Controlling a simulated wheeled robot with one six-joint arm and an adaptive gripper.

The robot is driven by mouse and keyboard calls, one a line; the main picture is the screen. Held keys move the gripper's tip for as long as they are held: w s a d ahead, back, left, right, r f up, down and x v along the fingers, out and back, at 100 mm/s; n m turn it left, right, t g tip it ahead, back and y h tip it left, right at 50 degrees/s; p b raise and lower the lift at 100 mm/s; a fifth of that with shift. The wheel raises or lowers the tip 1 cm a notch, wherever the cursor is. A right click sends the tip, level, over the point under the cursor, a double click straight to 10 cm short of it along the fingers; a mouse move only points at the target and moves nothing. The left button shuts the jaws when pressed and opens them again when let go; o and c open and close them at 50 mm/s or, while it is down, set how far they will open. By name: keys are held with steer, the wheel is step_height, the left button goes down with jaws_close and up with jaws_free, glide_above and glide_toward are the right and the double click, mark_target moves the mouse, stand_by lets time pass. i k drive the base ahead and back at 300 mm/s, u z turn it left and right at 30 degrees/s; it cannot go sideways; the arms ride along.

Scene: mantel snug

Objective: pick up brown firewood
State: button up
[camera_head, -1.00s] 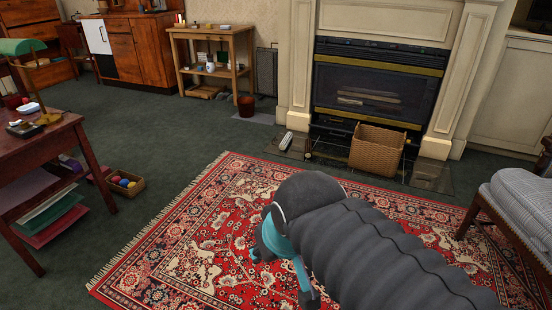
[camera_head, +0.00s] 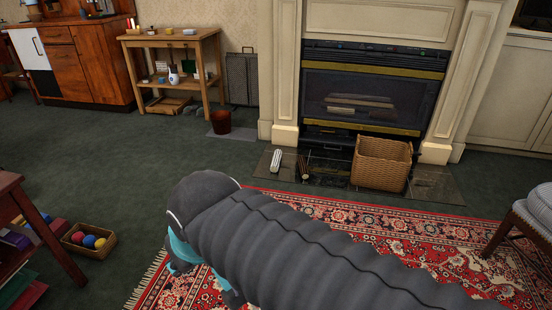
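A small brown piece that looks like firewood (camera_head: 304,166) stands on the dark hearth slab in front of the fireplace, just left of the wicker basket. It is small in this view, so its exact shape is hard to tell. Pale logs (camera_head: 360,107) also show behind the fireplace glass. My grey ribbed arm with teal joint parts fills the lower middle, over the rug and well short of the hearth. My gripper's fingers cannot be made out; the arm hides that area.
The wicker basket (camera_head: 381,164) stands on the hearth (camera_head: 433,188). A white ribbed object (camera_head: 276,161) lies left of the firewood. A chair (camera_head: 530,225) is at right, a table (camera_head: 20,210) and a box of balls (camera_head: 90,240) at left. Green carpet between is clear.

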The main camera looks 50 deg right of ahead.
mark_target(302, 168)
steer(key=z, duration=0.15)
steer(key=i, duration=1.55)
steer(key=z, duration=1.2)
steer(key=i, duration=0.8)
steer(key=z, duration=1.4)
steer(key=i, duration=0.45)
steer(key=z, duration=0.35)
